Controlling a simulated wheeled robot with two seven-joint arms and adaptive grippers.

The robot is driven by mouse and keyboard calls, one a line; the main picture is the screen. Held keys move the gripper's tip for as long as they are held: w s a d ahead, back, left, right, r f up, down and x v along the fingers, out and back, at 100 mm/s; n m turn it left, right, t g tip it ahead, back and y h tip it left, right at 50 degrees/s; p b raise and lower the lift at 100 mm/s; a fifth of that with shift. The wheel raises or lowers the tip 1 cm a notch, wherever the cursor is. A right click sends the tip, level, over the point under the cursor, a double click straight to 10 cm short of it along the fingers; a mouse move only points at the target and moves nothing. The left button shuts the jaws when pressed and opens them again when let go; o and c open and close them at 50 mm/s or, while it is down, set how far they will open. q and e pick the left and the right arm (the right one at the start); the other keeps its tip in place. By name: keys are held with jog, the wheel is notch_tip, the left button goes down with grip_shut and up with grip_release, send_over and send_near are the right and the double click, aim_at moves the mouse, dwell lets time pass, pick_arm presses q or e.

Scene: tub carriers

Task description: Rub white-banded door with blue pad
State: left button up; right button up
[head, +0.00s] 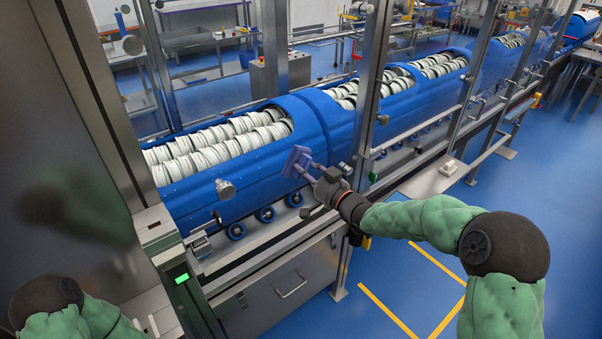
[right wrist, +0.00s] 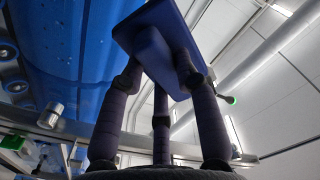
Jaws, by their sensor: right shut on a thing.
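The blue pad (head: 297,160) is a flat dark blue block in front of the blue tub carriers. My right gripper (head: 318,177) is shut on it. In the right wrist view the pad (right wrist: 150,30) sits at the fingertips, with the fingers around its raised back. I cannot tell whether its face touches any panel. I cannot make out a white band on a door; clear panels between the steel posts may be doors, but this is not certain. My left arm shows at the lower left; its gripper is out of view.
Blue tub carriers (head: 310,118) filled with white rolls run along a conveyor. A steel post (head: 369,90) stands just right of my right gripper. A grey post with a green-lit panel (head: 181,278) stands at the left. Blue floor (head: 540,190) is open at the right.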

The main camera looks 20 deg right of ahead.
jog(key=shift+w+d, duration=0.2)
jog(key=shift+d, duration=0.2)
jog(key=shift+d, duration=0.1)
jog(key=shift+a, duration=0.4)
jog(key=shift+s+a+b, duration=0.4)
jog(key=shift+s+a, duration=0.05)
jog(key=shift+a, duration=0.7)
jog(key=shift+s+a+b, duration=0.45)
jog(key=shift+a, duration=0.65)
jog(key=shift+s+a+b, duration=0.4)
jog(key=shift+s+a, duration=0.05)
jog(key=shift+a, duration=0.7)
jog(key=v, duration=0.6)
